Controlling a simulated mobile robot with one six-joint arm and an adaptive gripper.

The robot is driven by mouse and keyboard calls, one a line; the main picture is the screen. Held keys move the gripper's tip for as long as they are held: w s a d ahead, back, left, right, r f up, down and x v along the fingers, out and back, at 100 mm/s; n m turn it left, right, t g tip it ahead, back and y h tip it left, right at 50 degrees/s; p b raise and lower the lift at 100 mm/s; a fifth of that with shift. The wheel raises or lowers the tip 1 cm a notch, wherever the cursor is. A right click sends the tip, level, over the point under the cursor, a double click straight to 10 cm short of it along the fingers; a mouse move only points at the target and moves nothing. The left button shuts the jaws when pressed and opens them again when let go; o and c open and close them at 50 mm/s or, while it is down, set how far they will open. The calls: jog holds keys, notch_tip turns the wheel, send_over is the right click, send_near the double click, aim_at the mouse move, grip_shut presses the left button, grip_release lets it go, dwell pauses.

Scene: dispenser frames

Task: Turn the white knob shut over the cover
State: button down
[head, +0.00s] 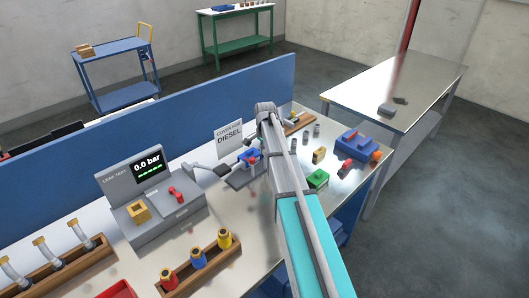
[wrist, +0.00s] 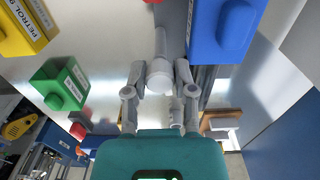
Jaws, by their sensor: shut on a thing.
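In the wrist view my gripper (wrist: 160,72) has its two grey fingers on either side of the round white knob (wrist: 160,82), shut on it. A pale stem runs from the knob away from the gripper. In the head view a blue piece (head: 249,156) sits on a grey base, beside the sign reading "COVER FOR DIESEL" (head: 229,135). My arm hides much of that area, and I cannot make out the knob there.
A green block (head: 317,179) and a blue unit (head: 356,145) stand right of my arm. The leak test box (head: 155,200) reads 0.0 bar at left. A wooden rack (head: 202,265) with coloured pieces lies in front. A blue panel (head: 180,112) closes the back.

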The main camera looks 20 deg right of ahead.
jog(key=shift+n, duration=0.4)
jog(key=n, duration=1.1)
jog(key=shift+n, duration=2.1)
jog(key=shift+c, duration=2.2)
grip_release()
